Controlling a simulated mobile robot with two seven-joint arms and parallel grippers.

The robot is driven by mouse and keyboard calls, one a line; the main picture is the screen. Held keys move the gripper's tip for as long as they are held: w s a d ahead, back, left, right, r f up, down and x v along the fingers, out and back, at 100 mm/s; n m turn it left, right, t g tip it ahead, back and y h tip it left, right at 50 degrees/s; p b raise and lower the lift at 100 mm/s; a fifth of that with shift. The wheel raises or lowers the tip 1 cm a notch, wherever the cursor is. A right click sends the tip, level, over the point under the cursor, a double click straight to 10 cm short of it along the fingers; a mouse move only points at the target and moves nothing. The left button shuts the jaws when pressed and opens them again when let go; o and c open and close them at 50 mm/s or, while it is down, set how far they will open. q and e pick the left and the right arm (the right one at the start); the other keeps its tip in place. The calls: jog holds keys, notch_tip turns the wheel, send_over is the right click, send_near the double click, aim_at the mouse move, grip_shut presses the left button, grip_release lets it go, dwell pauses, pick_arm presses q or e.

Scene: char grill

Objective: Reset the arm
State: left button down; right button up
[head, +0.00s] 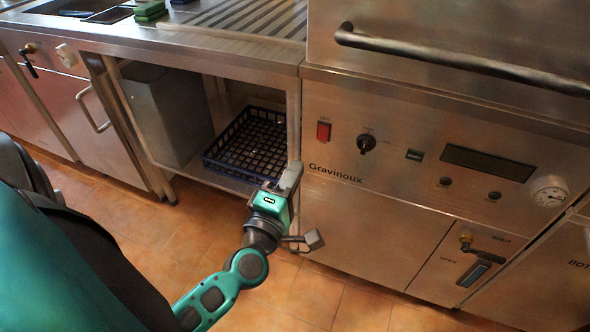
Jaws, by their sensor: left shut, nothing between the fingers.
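My left arm comes in from the lower left, bent upward over the floor. My left gripper (290,178) is shut and empty, pointing up and away, in front of the steel cabinets. It shows near the right post of the open shelf; I cannot tell whether it touches the post. My right gripper is not in view.
A dark blue crate (212,158) sits in the open shelf under the counter. The steel machine (365,205) with knobs, a gauge and a long handle (450,57) stands at the right. Green sponges (150,11) lie on the counter. The tiled floor (185,235) is clear.

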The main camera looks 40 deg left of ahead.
pick_arm(q)
jog(key=shift+d+r, duration=0.1)
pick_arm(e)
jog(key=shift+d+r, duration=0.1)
pick_arm(q)
jog(key=s+d+m+g+h+p, duration=0.25)
jog(key=d+m+h+p, duration=0.4)
jog(key=m, duration=0.55)
jog(key=s+d+f+m+g+p, duration=0.2)
jog(key=s+f+m+g+p, duration=0.3)
jog(key=m, duration=0.6)
jog(key=shift+s+d+g, duration=0.15)
jog(key=shift+s+g, duration=0.2)
jog(key=shift+s, duration=0.3)
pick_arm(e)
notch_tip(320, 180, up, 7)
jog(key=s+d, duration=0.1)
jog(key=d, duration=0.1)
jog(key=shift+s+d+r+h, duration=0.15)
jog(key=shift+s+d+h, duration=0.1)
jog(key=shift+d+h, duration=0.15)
